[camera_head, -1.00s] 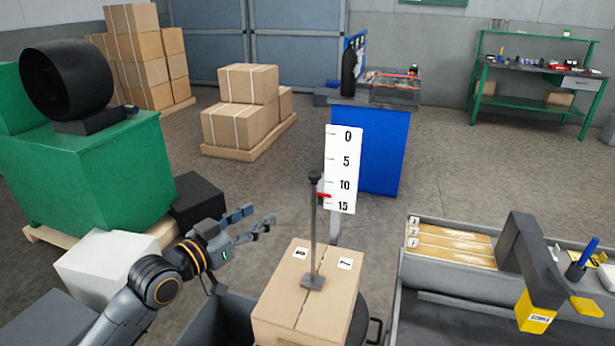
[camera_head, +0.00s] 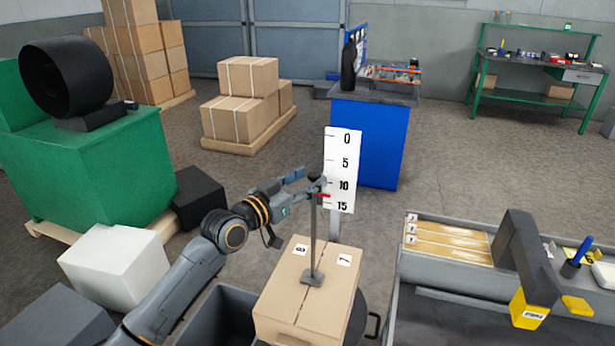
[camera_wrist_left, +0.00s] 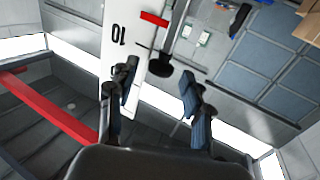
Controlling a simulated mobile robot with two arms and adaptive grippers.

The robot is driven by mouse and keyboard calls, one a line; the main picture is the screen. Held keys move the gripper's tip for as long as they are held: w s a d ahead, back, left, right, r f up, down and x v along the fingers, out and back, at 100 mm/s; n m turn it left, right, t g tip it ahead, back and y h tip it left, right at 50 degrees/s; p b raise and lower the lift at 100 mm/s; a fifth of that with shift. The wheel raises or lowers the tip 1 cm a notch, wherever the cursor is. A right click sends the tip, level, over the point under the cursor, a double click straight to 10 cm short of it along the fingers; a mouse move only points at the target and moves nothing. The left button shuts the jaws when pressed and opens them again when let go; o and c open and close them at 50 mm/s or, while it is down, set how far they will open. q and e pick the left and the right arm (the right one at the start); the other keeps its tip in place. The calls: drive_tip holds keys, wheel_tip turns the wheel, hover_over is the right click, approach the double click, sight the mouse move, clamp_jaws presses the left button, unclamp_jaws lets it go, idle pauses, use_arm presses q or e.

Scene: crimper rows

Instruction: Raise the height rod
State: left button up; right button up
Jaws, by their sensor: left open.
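The height rod (camera_head: 312,235) stands upright on its grey foot on a cardboard box (camera_head: 288,292). Its top is partly hidden by my left gripper (camera_head: 310,182). A red pointer (camera_head: 323,195) sits between the 10 and 15 marks of the white scale (camera_head: 343,150), just behind the rod. My left gripper is open, with its fingers at the rod's top. In the left wrist view, the rod's black knob (camera_wrist_left: 160,68) shows between and beyond the open fingers (camera_wrist_left: 158,92); whether they touch it I cannot tell. My right gripper is not in view.
A grey bin (camera_head: 215,315) stands left of the box. A grey bench (camera_head: 440,300) with a yellow-tipped dark arm (camera_head: 525,260) stands at the right. A blue cabinet (camera_head: 370,140) stands behind the scale. Floor between it and the stacked cartons (camera_head: 240,100) is clear.

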use_arm(q)
drive_tip(key=shift+w+d, duration=0.2)
drive_tip(key=shift+w, duration=0.05)
clamp_jaws()
wheel_tip(320, 180, up, 16)
drive_tip(key=p, duration=0.9)
drive_tip(key=shift+a, duration=0.1)
drive_tip(key=shift+c, duration=0.3)
unclamp_jaws()
drive_tip(key=shift+o, duration=0.3)
drive_tip(key=shift+f, duration=0.15)
